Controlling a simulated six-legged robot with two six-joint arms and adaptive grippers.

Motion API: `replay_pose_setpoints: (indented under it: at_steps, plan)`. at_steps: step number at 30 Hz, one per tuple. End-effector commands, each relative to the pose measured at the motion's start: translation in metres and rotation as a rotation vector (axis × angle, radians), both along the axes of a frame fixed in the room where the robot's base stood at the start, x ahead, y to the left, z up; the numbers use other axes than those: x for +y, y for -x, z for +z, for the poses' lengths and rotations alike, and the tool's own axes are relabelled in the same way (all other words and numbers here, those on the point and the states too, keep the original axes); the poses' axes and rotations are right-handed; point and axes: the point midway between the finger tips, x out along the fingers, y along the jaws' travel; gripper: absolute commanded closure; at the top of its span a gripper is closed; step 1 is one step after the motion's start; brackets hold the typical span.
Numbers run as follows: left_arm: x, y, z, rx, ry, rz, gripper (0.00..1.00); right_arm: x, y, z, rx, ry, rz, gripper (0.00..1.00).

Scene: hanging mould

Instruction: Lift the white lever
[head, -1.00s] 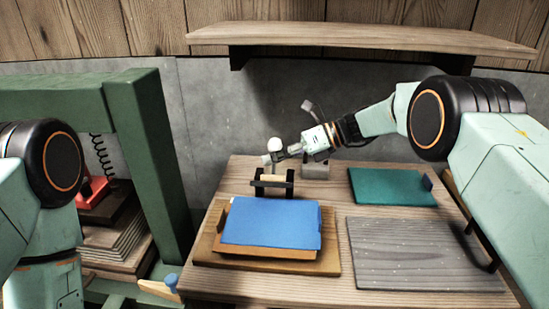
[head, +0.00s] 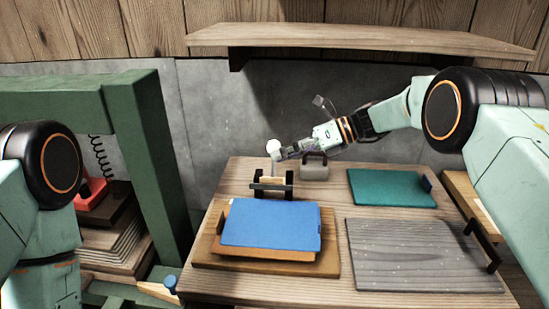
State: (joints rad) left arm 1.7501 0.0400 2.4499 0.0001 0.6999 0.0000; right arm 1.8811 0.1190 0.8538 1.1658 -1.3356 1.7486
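The white lever (head: 273,147) is a short upright stick with a round white knob at its top, behind a small black bracket (head: 271,187) at the back of the wooden table. My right gripper (head: 281,153) reaches in from the right. Its fingertips are at the lever, just below the knob. They are small and overlap the lever, so I cannot tell whether they are closed on it. My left gripper is out of view; only my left arm shows at the left edge.
A blue plate (head: 270,222) lies on wooden boards in front of the bracket. A grey handled block (head: 314,170) stands right of the lever. A teal plate (head: 390,187) and a grey ridged board (head: 418,254) lie right. A shelf (head: 365,39) hangs above; a green frame (head: 152,150) stands left.

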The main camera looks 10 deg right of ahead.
Motion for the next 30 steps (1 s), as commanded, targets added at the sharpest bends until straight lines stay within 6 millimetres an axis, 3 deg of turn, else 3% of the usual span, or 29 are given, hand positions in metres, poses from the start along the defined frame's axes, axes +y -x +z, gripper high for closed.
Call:
replay_pose_setpoints:
  at_steps: [6, 13, 30]
  plan:
    - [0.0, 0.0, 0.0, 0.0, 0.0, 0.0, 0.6, -0.043, 0.004, 0.021, -0.002, -0.002, -0.004, 0.68]
    - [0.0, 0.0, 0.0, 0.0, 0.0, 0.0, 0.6, -0.072, 0.008, 0.034, -0.002, -0.001, -0.003, 0.68]
    - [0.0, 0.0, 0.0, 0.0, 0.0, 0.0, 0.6, -0.079, 0.009, 0.038, -0.001, -0.001, 0.0, 0.68]
